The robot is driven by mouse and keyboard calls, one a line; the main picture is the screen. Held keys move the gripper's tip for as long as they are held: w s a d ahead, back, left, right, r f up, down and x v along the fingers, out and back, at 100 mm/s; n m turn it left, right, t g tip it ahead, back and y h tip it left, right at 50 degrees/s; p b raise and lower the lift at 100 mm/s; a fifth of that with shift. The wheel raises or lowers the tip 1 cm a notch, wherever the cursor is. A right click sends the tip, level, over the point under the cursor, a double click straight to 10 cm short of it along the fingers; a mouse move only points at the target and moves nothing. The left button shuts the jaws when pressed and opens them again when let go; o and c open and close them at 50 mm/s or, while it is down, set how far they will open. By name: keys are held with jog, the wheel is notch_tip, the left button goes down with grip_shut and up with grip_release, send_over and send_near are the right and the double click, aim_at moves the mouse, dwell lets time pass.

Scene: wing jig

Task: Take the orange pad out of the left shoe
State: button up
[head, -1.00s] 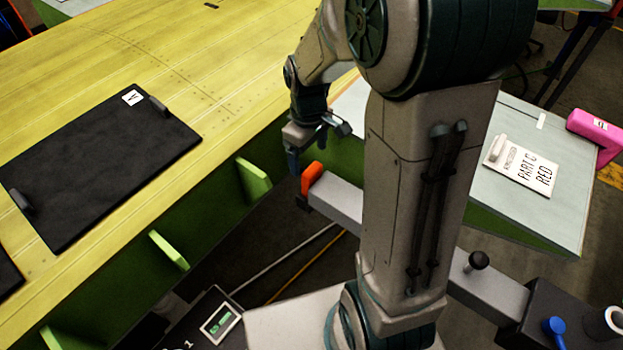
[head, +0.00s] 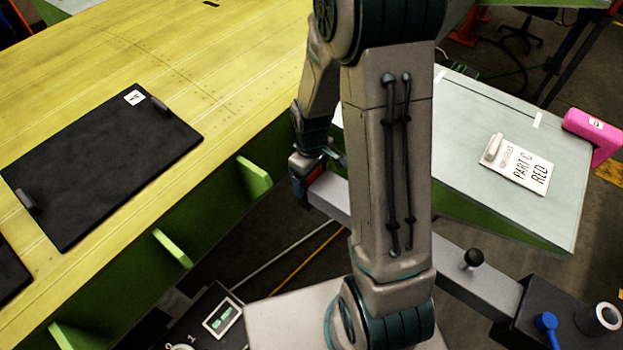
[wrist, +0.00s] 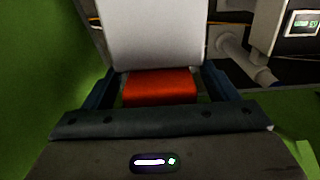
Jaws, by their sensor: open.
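The orange pad (wrist: 160,88) sits at the end of a grey bar (wrist: 155,40), which I take to be the left shoe's arm. In the head view only a small reddish part of the pad (head: 316,177) shows beside my gripper (head: 305,190). In the wrist view my gripper (wrist: 160,95) is open, with one finger on each side of the pad. A narrow gap shows at the right finger; whether the left finger touches the pad I cannot tell. The pad's seat is hidden.
The green wing panel (head: 215,195) with upright green tabs stands close on the left. A black mat (head: 100,165) lies on the yellow wing. A grey table (head: 460,120) with a sign (head: 520,165) is at the right. A black-knobbed lever (head: 473,258) stands on the bar.

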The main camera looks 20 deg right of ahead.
jog(key=c, duration=1.1)
jog(key=shift+r, duration=0.1)
